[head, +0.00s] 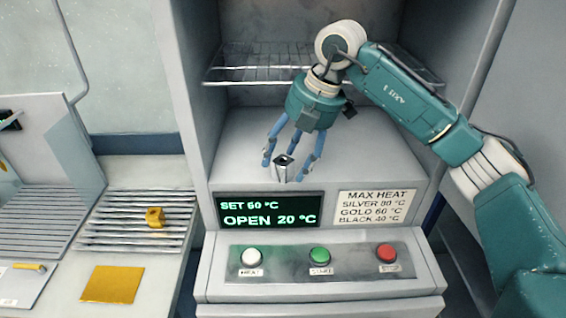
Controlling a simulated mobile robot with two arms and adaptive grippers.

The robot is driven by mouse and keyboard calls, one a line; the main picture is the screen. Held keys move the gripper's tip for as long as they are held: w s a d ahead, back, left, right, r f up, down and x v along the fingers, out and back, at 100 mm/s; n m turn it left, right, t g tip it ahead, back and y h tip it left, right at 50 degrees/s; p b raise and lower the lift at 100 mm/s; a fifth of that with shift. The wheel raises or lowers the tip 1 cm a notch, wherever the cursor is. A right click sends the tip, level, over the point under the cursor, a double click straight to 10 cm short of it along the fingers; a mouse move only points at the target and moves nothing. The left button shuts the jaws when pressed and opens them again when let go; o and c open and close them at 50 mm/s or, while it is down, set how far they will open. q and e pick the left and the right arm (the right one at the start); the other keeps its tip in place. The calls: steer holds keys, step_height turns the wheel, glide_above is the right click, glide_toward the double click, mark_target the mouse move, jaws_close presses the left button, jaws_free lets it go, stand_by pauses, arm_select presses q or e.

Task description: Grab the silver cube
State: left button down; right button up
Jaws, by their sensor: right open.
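The silver cube (281,171) stands on the floor of the open oven chamber, near its front edge above the display. It is small and shiny with a dark top. My right gripper (291,160) comes down from above with its blue fingers spread, one on each side of the cube. The fingers are open, and I cannot tell whether either one touches the cube. My left gripper does not show.
A wire shelf (256,66) crosses the chamber above. Below are a display (268,212) reading "OPEN 20 °C", a label plate (374,208) and white, green and red buttons. At left, a gold cube (155,217) sits on a slatted rack (120,234) behind a yellow square (112,284).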

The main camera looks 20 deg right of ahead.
steer(key=shift+x, duration=1.15)
steer(key=shift+w, duration=0.1)
steer(key=c, duration=0.4)
steer(key=shift+r, duration=0.1)
jaws_close()
steer(key=shift+d, duration=0.1)
